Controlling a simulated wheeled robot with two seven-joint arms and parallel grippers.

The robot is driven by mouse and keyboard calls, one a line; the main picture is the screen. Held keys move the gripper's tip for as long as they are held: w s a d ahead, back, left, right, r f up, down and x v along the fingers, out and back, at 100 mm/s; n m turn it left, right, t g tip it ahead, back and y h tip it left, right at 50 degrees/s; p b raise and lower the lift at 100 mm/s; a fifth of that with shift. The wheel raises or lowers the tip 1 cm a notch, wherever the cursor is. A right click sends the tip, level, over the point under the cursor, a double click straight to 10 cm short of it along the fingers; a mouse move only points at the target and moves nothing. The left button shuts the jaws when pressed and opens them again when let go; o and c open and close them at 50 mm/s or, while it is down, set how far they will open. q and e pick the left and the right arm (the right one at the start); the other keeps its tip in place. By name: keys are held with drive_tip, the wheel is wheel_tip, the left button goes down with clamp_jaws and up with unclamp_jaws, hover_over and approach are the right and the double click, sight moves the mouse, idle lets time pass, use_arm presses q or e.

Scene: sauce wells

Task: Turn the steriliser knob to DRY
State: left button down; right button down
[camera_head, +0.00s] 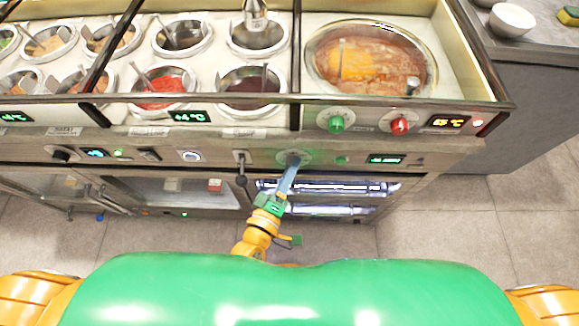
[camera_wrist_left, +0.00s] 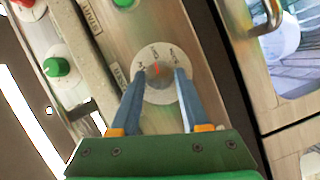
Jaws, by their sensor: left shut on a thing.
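The steriliser knob (camera_wrist_left: 158,74) is a small grey knob with a red pointer mark on a round pale dial plate with markings. The lettering is too small to read. In the head view its dial plate (camera_head: 305,158) sits on the front panel of the counter, partly hidden by my gripper. My left gripper (camera_head: 291,166) has reached the panel from below. In the wrist view the blue fingers of my left gripper (camera_wrist_left: 158,80) stand on either side of the knob and are shut on it. My right gripper is outside both views.
Green (camera_head: 336,124) and red (camera_head: 400,126) knobs sit above on the ledge. A dark lever handle (camera_head: 241,172) is left of my gripper, and a green display (camera_head: 387,159) is to the right. A lit glass-fronted compartment (camera_head: 340,188) lies below. Open floor (camera_head: 430,225) is at the right.

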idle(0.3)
use_arm(q)
drive_tip(key=shift+c, duration=1.9)
unclamp_jaws()
drive_tip(key=v, duration=0.7)
